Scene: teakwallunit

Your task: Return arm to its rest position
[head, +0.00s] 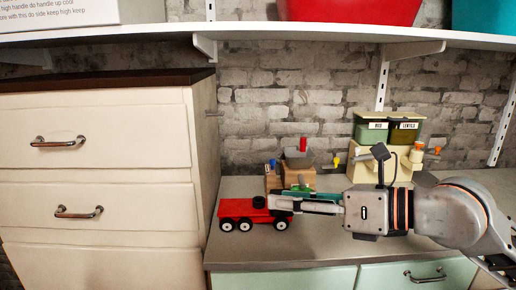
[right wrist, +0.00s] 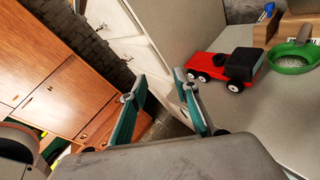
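My right arm comes in from the right in the head view, over the grey counter (head: 225,254). My right gripper (head: 274,199) points left, and its tips overlap the right part of a red toy truck (head: 232,208) in that view. In the right wrist view the teal-padded fingers of the gripper (right wrist: 160,78) stand apart with nothing held between them. There the truck (right wrist: 211,68), with its black cab and pale-hubbed wheels, stands on the counter to the right of the fingers, clear of them. My left gripper is not in view.
A cream drawer cabinet (head: 100,185) stands left of the counter. Behind my arm are a wooden block holder (head: 328,182), a green bowl (right wrist: 291,64) and green canisters (head: 371,131). A white shelf (head: 270,32) with a red bin (head: 348,10) runs overhead. The counter's front left is bare.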

